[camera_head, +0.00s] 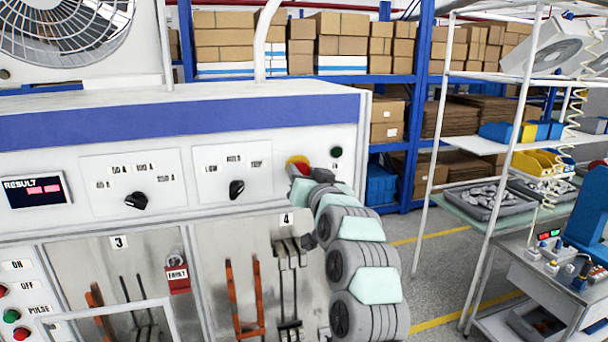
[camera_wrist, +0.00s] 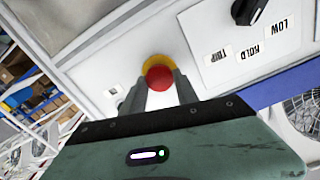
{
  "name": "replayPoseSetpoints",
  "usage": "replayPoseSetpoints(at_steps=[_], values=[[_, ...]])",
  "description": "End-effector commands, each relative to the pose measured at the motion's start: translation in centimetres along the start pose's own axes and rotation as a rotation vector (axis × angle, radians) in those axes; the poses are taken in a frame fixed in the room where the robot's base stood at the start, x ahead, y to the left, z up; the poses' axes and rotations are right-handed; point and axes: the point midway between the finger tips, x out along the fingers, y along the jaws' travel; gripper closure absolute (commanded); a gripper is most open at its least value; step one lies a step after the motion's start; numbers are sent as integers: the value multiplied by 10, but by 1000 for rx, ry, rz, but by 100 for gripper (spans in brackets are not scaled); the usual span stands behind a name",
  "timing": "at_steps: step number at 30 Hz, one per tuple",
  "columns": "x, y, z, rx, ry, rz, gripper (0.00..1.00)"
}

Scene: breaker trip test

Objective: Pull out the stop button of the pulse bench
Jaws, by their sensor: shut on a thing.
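The stop button is a red mushroom head on a yellow collar (camera_head: 297,162), at the right end of the pulse bench's upper panel (camera_head: 80,165). In the wrist view the red stop button (camera_wrist: 159,78) sits between my two grey fingers, with its yellow collar behind it. My gripper (camera_head: 303,171) reaches the panel from the lower right and covers part of the button. In the wrist view my gripper (camera_wrist: 158,90) is shut on the red head, one finger on each side. I cannot tell whether the button is in or out.
A black rotary knob (camera_head: 236,189) with LOW, HOLD and TRIP labels is left of the button. A small dark green lamp or button (camera_head: 337,152) is close on the right. Below are test bays with orange and black levers.

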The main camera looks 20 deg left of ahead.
Motion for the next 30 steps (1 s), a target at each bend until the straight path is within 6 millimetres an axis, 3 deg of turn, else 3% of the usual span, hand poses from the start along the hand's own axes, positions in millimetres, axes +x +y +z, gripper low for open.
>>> replayPoseSetpoints(at_steps=[24, 25, 30], values=[[-19, -2, -2, -2, 3, -3, 100], [-19, -2, -2, -2, 3, -3, 62], [-19, -1, -1, -1, 2, -2, 48]])
